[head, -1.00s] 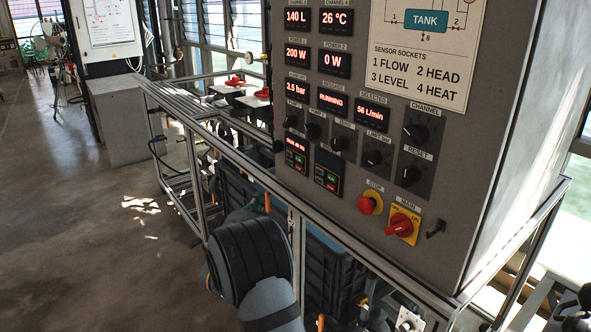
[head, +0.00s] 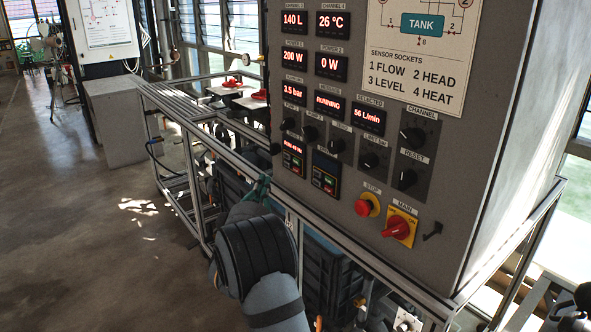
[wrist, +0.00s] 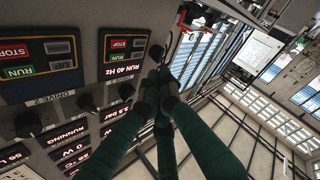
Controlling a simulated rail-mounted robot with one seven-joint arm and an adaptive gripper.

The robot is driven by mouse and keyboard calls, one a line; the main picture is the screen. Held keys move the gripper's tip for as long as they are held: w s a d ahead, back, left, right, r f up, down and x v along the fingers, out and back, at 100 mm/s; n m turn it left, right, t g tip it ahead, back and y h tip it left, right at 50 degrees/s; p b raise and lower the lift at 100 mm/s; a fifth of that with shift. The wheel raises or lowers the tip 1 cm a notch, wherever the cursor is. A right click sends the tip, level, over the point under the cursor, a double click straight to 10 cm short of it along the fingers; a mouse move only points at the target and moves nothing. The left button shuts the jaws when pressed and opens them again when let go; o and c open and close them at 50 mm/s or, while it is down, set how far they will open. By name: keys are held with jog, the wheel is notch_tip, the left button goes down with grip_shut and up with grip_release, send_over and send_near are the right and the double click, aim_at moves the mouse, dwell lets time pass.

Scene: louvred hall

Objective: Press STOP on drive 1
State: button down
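The drive 1 keypad (head: 293,158) is the left of two small keypads low on the grey control panel, with a lit red display above small buttons. In the wrist view the panel is upside down; the drive 1 keypad (wrist: 124,47) is left of my fingertips, near a display reading RUN 40 Hz. The drive 2 keypad (wrist: 40,65), with red STOP and green RUN, is farther left. My gripper (wrist: 162,88) has dark green fingers with tips close together, nothing visible between them. It looks shut and apart from the buttons. In the head view my gripper (head: 262,188) is lower left of the keypads, partly hidden by my arm.
Black knobs (head: 309,133) sit above the keypads. A red stop button (head: 366,206) and a red-yellow main switch (head: 398,227) are lower right. A metal frame rail (head: 215,145) runs along the panel's left side. Open floor (head: 70,230) lies to the left.

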aim_at(297, 170)
jog(key=w+d, duration=0.4)
jog(key=d, duration=0.1)
jog(key=shift+d+p, duration=0.2)
jog(key=shift+p, duration=0.1)
jog(key=shift+w+d, duration=0.1)
dwell(1.3)
jog(key=shift+w+d+b, duration=0.2)
jog(key=shift+d+b, duration=0.05)
jog(key=shift+b, duration=0.1)
jog(key=shift+w+d, duration=0.2)
jog(key=shift+d, duration=0.1)
dwell(0.8)
jog(key=shift+a+b, duration=0.1)
jog(key=shift+b, duration=0.25)
jog(key=shift+s+a+b, duration=0.35)
jog(key=shift+s+a, duration=0.1)
jog(key=shift+a, duration=0.05)
